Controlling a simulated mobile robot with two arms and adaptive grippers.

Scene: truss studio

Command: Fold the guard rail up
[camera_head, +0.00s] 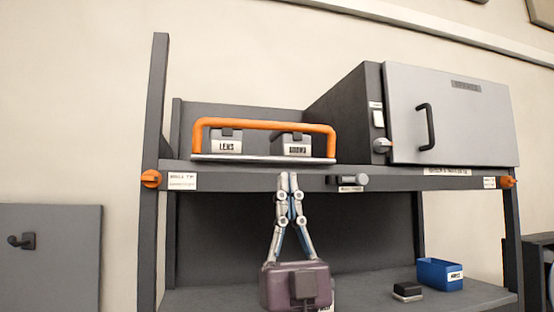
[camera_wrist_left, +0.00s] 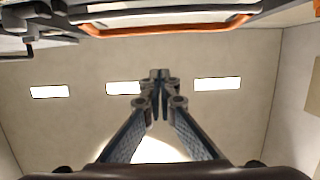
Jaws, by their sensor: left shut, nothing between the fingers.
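The orange guard rail (camera_head: 265,124) is a wide arch at the front of the upper shelf. In the head view its top bar shows above a pale strip (camera_head: 262,160), with its legs going up from there; I cannot tell its exact tilt. The left wrist view shows the rail from below (camera_wrist_left: 165,31). My left gripper (camera_head: 288,176) points up with its fingers together and empty. Its tips show in front of the shelf's front edge, below the rail and apart from it. In the left wrist view the fingertips (camera_wrist_left: 157,76) also meet.
A grey cabinet (camera_head: 450,120) with a black handle is at right. A knob (camera_head: 348,180) is on the shelf edge. A blue bin (camera_head: 440,274) and dark block (camera_head: 407,291) sit below.

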